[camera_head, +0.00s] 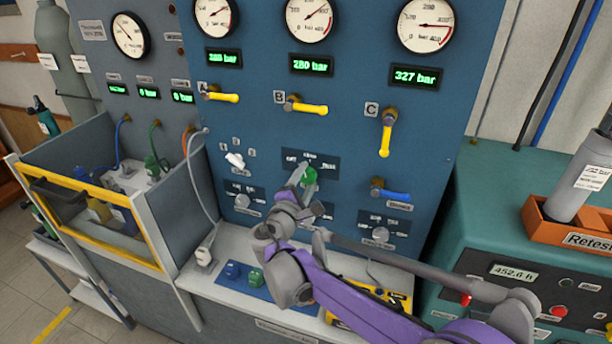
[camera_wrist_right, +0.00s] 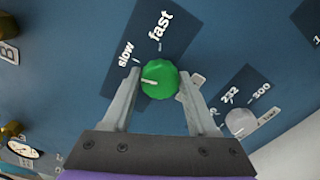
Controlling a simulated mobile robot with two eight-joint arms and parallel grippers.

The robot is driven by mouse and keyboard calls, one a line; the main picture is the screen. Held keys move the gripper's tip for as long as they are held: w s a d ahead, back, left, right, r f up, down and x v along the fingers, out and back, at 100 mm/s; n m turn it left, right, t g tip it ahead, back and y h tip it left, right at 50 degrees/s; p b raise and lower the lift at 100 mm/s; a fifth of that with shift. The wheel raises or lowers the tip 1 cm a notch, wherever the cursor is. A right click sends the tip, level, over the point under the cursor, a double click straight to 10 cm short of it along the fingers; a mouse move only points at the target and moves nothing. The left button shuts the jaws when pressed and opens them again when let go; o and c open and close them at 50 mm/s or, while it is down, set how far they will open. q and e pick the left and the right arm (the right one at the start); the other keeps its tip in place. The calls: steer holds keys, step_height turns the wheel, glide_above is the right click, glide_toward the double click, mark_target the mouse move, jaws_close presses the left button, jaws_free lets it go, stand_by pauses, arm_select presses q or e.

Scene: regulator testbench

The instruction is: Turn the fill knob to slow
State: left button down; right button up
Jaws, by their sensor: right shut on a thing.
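The green fill knob (camera_head: 310,177) sits on the blue panel below a dark label plate (camera_head: 325,163). In the right wrist view the knob (camera_wrist_right: 161,80) has a white pointer mark directed left, at the left finger. The labels "slow" (camera_wrist_right: 125,55) and "fast" (camera_wrist_right: 160,26) show above it, and the mark lines up with neither. Any label behind the left finger is hidden. My right gripper (camera_head: 303,176) is shut on the green knob, one finger on each side; it also shows in the right wrist view (camera_wrist_right: 160,78). My left gripper is not in view.
Yellow valve levers A (camera_head: 222,96), B (camera_head: 306,106) and C (camera_head: 386,135) sit above the knob. A blue lever (camera_head: 393,194) is close on its right. A grey dial (camera_wrist_right: 240,122) lies near the right finger. A white switch (camera_head: 235,160) is to the left.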

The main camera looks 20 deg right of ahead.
steer(key=shift+m+p, duration=0.35)
steer(key=shift+m, duration=0.85)
steer(key=o, duration=1.4)
steer(key=shift+s+a, duration=0.1)
steer(key=b+v, duration=0.1)
steer(key=v, duration=0.9)
steer(key=shift+s+a, duration=0.2)
steer(key=shift+s, duration=0.05)
